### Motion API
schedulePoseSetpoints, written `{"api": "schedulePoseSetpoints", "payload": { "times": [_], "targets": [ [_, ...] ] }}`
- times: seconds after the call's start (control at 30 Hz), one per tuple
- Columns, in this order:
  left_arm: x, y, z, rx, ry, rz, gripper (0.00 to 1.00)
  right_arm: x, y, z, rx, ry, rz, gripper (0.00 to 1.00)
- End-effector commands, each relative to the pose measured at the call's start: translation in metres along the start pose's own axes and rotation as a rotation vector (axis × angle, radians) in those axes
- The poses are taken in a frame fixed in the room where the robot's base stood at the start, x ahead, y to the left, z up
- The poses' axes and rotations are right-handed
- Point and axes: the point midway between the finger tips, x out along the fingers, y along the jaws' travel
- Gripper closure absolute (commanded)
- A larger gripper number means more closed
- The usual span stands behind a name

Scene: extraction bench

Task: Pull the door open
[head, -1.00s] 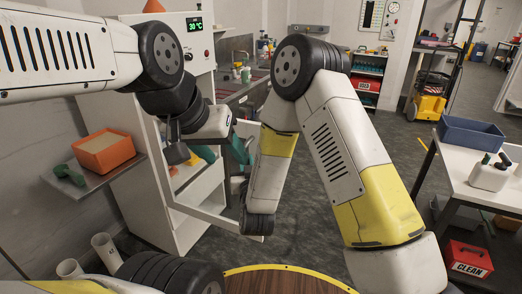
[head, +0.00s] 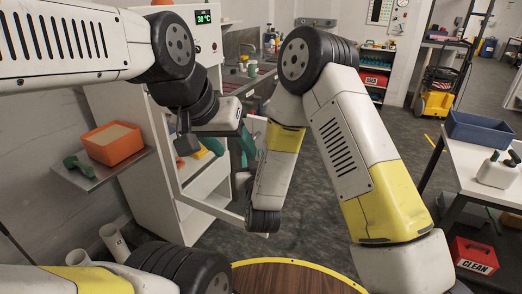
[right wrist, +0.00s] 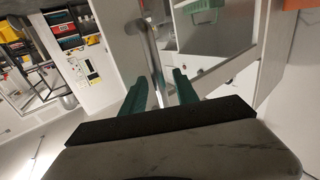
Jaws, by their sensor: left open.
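The white cabinet (head: 125,108) with a green 30 °C display stands at centre left. Its white-framed door (head: 208,206) stands ajar, with pale shelves showing behind it. My left gripper (head: 230,147) is in front of the upper door opening, open, its teal fingers apart and pointing down. Whether it touches the door is unclear. In the right wrist view, my right gripper (right wrist: 159,78) has its teal fingers apart. A curved metal handle (right wrist: 148,48) runs between or just beyond them; contact cannot be told.
An orange bin (head: 112,144) sits on a side shelf (head: 95,177) left of the cabinet. A white table (head: 480,170) with a blue tray (head: 480,130) stands at right, a red CLEAN box (head: 474,256) below it. Grey floor between is open.

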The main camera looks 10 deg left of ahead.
Motion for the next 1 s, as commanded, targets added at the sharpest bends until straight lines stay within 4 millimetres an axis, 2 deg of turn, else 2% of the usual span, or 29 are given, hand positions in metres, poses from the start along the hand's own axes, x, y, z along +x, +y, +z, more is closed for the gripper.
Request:
{"api": "schedulePoseSetpoints", "payload": {
  "times": [0.13,0.5,0.67,1.0],
  "targets": [
    [0.000,0.000,0.000,0.000,0.000,0.000,0.45,-0.012,-0.001,0.001,0.000,-0.003,-0.002,0.64],
    [0.000,0.000,0.000,0.000,0.000,0.000,0.45,-0.069,-0.002,0.001,-0.002,-0.002,-0.001,0.64],
    [0.000,0.000,0.000,0.000,0.000,0.000,0.45,-0.077,-0.001,0.001,-0.001,0.000,0.001,0.64],
    [0.000,0.000,0.000,0.000,0.000,0.000,0.45,-0.077,-0.001,0.001,0.000,0.001,0.002,0.64]
  ]
}}
